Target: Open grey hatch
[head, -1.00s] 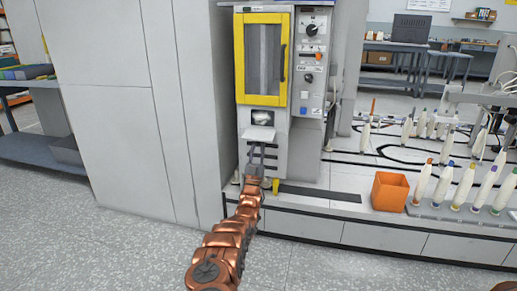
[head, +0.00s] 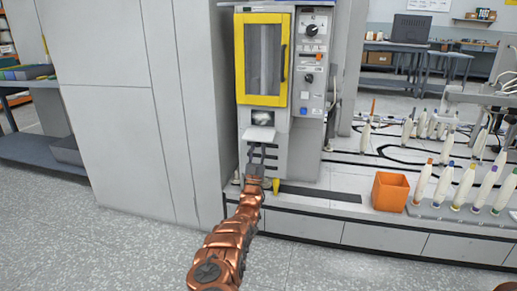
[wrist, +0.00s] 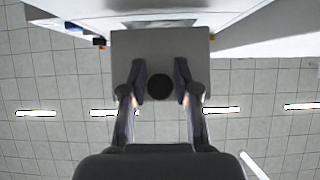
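The grey hatch (head: 258,133) is a light grey plate on the machine's front, below the yellow-framed door. It sticks out nearly level, and a dark opening (head: 259,116) shows above and behind it. In the wrist view the hatch (wrist: 160,45) is seen from below, with a dark round knob (wrist: 160,87) on it. My gripper (head: 262,150) points up just under the hatch. In the wrist view its fingers (wrist: 160,80) are apart, one on each side of the knob, with narrow gaps. The gripper is open.
The yellow-framed door (head: 263,58) is above the hatch, and a control panel (head: 314,60) is at its right. A yellow object (head: 276,186) stands close right of my gripper. An orange bin (head: 390,191) and several white bobbins stand further right. Grey cabinets (head: 120,110) are at left.

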